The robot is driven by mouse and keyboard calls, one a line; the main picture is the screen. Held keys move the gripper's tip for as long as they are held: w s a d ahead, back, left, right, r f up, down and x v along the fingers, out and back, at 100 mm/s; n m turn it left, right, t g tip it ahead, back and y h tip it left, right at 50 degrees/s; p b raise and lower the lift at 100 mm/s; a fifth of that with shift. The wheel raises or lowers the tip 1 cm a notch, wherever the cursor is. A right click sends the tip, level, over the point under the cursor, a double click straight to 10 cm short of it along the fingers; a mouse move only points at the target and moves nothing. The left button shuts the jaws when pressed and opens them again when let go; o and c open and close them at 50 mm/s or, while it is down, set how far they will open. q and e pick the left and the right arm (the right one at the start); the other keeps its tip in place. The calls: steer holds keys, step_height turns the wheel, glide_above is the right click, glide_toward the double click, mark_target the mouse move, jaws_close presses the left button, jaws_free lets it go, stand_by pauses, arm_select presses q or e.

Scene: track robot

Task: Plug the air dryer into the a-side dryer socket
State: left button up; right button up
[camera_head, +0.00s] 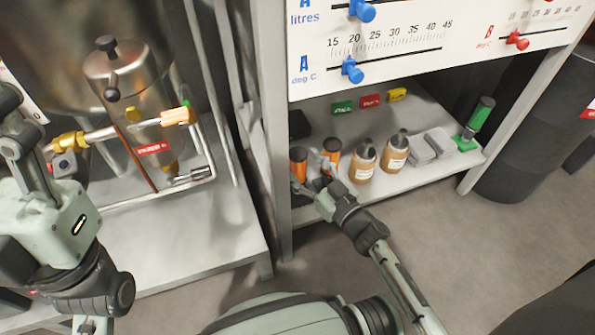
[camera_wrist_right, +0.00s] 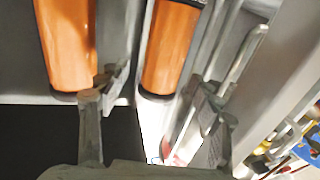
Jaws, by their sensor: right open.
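Two orange cylinders with dark caps stand on the shelf at its left end, a left one (camera_head: 298,163) and a right one (camera_head: 331,153). I cannot tell for sure which thing is the air dryer. My right gripper (camera_head: 316,177) is open in front of the left cylinder, apart from it as far as I can see. In the right wrist view its fingers (camera_wrist_right: 158,108) frame the nearer orange cylinder (camera_wrist_right: 170,48); the other cylinder (camera_wrist_right: 65,45) is beside it. My left arm's end (camera_head: 22,145) is at the left edge, its fingers unclear. I cannot make out the a-side dryer socket.
Two brown bottles (camera_head: 362,161) (camera_head: 395,152), grey blocks (camera_head: 432,146) and a green-handled tool (camera_head: 478,117) stand on the shelf (camera_head: 419,172). A shelf post (camera_head: 271,110) stands close left of the gripper. A steel vessel (camera_head: 130,75) with pipes and yellow fittings is at left.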

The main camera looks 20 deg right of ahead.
steer(key=shift+x, duration=1.1)
